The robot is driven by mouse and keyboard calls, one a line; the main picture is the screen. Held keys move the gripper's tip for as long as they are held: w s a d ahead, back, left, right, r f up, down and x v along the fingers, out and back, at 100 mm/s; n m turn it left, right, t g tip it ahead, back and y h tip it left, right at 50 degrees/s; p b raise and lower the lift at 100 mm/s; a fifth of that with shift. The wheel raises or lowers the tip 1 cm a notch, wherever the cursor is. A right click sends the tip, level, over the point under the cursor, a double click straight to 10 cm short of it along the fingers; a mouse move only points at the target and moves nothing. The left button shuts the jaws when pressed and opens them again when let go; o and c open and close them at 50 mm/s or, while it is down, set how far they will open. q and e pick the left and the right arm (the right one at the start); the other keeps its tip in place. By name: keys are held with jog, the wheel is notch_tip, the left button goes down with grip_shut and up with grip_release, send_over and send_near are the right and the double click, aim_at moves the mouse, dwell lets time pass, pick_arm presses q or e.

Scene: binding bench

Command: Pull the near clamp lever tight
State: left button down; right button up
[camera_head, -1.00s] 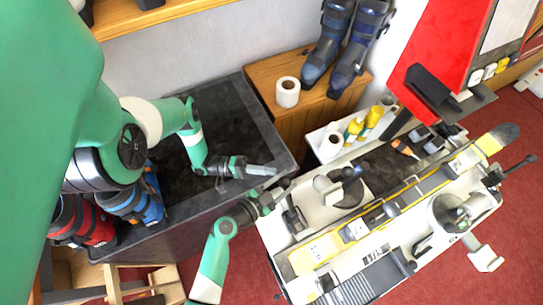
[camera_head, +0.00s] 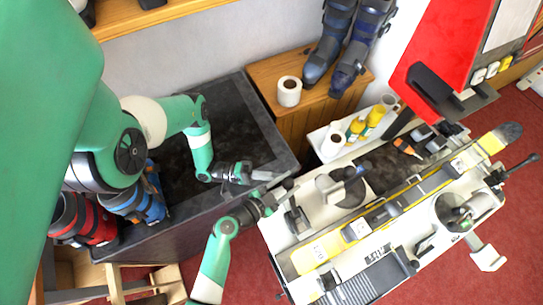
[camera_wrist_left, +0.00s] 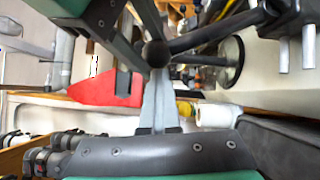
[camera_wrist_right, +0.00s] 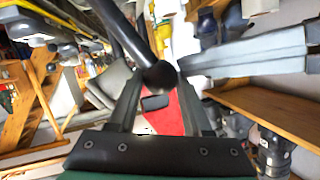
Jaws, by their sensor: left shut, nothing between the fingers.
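The near clamp lever is a dark rod ending in a black ball knob, at the left end of the ski bench (camera_head: 273,232). The knob shows in the left wrist view (camera_wrist_left: 156,53) and in the right wrist view (camera_wrist_right: 160,76). My left gripper (camera_head: 272,176) is shut and empty, its fingertips close beside the knob; I cannot tell whether they touch it. My right gripper (camera_head: 284,187) is at the lever end, its fingers apart on either side of the knob in its wrist view. The far clamp lever (camera_head: 522,163) sticks out at the bench's right end.
A yellow and grey ski (camera_head: 408,195) lies along the bench. A dark bin (camera_head: 250,110) stands under my left arm. A red cabinet (camera_head: 445,45) stands at back right, and bottles (camera_head: 356,127) and a paper roll (camera_head: 289,91) stand behind the bench.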

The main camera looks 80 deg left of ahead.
jog(key=o, duration=0.4)
jog(key=shift+s+a+r+g+y, duration=0.15)
jog(key=shift+s+a+y, duration=0.05)
jog(key=shift+a, duration=0.25)
jog(key=shift+s+a+r+g+y, duration=0.15)
jog(key=shift+s+a+y, duration=0.05)
jog(key=shift+a, duration=0.2)
pick_arm(q)
jog(key=shift+w+d+r+h, duration=0.15)
jog(key=shift+d+r+h, duration=0.2)
jog(key=shift+d, duration=0.2)
pick_arm(e)
jog(key=shift+s+d, duration=0.1)
